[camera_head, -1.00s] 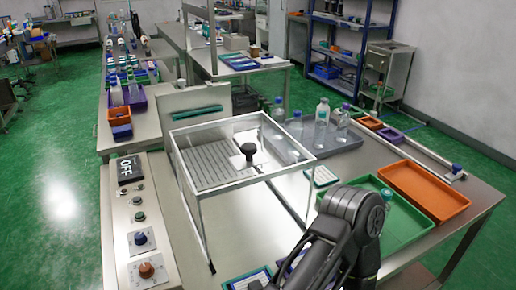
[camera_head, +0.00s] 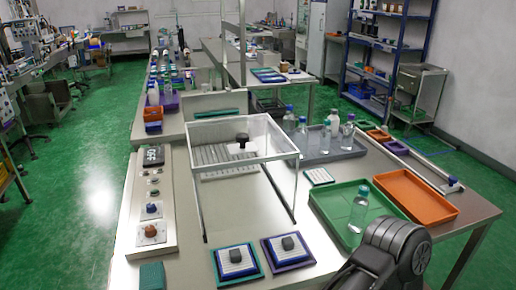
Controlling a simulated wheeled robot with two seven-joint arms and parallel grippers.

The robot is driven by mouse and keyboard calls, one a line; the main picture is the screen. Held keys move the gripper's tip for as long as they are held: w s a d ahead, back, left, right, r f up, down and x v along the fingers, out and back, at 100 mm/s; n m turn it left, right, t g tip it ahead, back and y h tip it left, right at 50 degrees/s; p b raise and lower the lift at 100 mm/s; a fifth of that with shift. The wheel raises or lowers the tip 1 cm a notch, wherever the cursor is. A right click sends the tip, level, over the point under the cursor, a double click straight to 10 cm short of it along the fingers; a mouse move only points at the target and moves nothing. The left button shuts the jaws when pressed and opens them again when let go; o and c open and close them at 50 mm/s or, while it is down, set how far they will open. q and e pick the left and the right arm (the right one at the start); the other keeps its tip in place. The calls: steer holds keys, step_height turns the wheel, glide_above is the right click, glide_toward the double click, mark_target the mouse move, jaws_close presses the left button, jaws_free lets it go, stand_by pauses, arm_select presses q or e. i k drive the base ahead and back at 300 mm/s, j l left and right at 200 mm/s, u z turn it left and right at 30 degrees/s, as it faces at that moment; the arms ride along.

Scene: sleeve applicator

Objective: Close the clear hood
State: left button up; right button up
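The clear hood (camera_head: 230,166) is a see-through box with pale edges in the middle of the steel table. A black knob (camera_head: 242,137) on a small white plate shows at its top. Two thin upright edges run down from its front corners to the table. A slatted grey bed shows through it. I cannot tell whether the hood is fully shut. A black, rounded part of my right arm (camera_head: 392,254) is at the lower right, apart from the hood. My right gripper's fingers are outside the picture. My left arm and gripper are not in view.
A control panel (camera_head: 143,203) with knobs and an OFF display lies left of the hood. Two small trays with dark-topped blocks (camera_head: 236,262) lie in front. A green tray (camera_head: 330,205) with a bottle, an orange tray (camera_head: 415,196) and a grey bottle tray (camera_head: 335,150) are right.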

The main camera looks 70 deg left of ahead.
mark_target(243, 146)
steer(key=l+u, duration=0.15)
steer(key=l, duration=0.3)
steer(key=u, duration=2.15)
steer(key=i+l, duration=0.05)
steer(key=l, duration=0.05)
